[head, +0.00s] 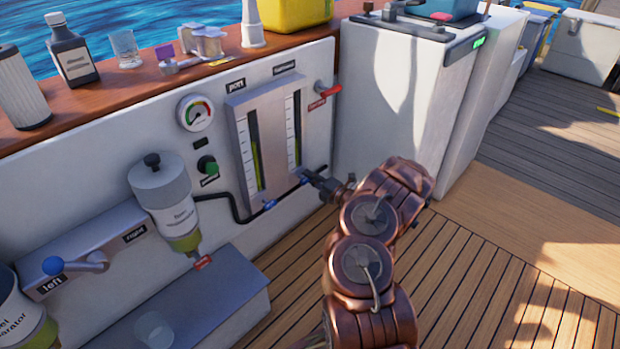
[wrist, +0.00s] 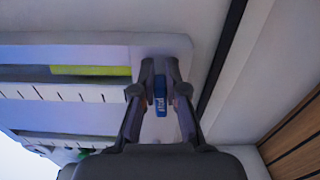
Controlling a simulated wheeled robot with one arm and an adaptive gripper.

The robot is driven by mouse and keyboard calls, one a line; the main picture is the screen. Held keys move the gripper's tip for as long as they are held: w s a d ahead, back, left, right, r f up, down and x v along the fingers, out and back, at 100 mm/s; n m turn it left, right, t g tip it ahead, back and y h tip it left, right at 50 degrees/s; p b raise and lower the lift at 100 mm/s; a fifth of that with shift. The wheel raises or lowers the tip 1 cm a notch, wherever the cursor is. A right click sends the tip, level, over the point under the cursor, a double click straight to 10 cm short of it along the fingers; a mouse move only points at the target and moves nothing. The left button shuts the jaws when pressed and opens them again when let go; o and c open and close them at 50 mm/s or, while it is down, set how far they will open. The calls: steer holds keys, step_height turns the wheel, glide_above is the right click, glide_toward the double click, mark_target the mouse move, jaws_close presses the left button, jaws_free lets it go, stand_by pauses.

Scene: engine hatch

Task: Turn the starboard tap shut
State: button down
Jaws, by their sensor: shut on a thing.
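A grey sight-gauge panel (head: 266,140) with two upright tubes is on the white wall in the head view. Two small blue taps sit on the black pipe below it: the port tap (head: 269,204) under the left tube and the starboard tap (head: 304,182) under the right. My gripper (head: 313,178) reaches in from the right at the starboard tap. In the wrist view my gripper (wrist: 160,92) has its fingers closed on both sides of the tap's blue handle (wrist: 160,104). The lettering on the handle is too small to read. My fingers partly cover the tap in the head view.
A filter bowl (head: 165,205) hangs at left above a grey step (head: 215,295). A white cabinet (head: 395,105) stands close right.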

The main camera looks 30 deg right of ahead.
steer(key=shift+f+m, duration=0.1)
steer(key=shift+m, duration=0.5)
steer(key=c, duration=1.2)
jaws_free()
steer(key=v, duration=1.2)
